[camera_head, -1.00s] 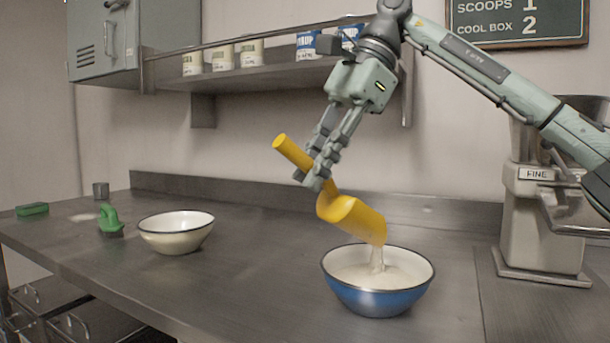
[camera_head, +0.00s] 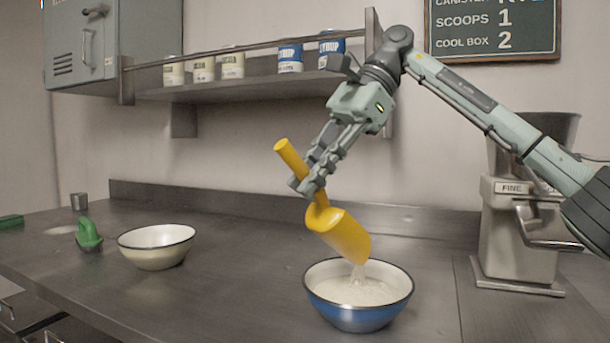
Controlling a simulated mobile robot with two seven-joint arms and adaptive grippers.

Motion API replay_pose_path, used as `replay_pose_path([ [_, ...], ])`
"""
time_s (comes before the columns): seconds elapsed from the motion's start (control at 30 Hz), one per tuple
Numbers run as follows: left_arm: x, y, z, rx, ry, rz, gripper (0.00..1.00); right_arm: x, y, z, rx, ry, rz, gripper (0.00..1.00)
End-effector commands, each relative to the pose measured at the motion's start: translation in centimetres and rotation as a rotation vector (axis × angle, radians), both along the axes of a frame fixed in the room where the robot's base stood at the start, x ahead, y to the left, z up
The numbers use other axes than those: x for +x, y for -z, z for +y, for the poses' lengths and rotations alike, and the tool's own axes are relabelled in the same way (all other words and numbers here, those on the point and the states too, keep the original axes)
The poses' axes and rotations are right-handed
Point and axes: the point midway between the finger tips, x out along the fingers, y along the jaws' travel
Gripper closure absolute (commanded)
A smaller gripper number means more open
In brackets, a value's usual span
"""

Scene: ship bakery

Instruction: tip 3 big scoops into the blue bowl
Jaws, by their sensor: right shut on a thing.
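The blue bowl (camera_head: 357,315) stands on the metal counter, with a white inside and pale powder in it. My right gripper (camera_head: 308,186) is shut on the handle of a big yellow scoop (camera_head: 340,232). The scoop is tilted mouth down above the blue bowl, and a short stream of pale powder falls from its lip into the bowl. The scoop and the bowl are apart. My left gripper is not in view.
A cream bowl (camera_head: 156,252) stands left on the counter (camera_head: 230,290), beside a green-handled tool (camera_head: 88,236). A mill labelled FINE (camera_head: 518,230) stands right. Syrup cans (camera_head: 291,58) and other tins fill the shelf above. The sign (camera_head: 490,25) reads scoops 1.

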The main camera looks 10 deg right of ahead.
Motion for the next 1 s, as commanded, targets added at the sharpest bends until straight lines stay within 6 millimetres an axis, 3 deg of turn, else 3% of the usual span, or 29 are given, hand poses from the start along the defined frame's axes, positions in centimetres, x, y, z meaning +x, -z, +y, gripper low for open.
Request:
replay_pose_path([
  [0.2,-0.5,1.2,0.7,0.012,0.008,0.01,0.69,0.4,-0.5,-0.8,0.049,0.002,0.025,1.0],
  [1.0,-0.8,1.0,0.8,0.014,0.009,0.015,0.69,2.4,-2.7,-4.5,0.273,0.0,0.142,1.0],
])
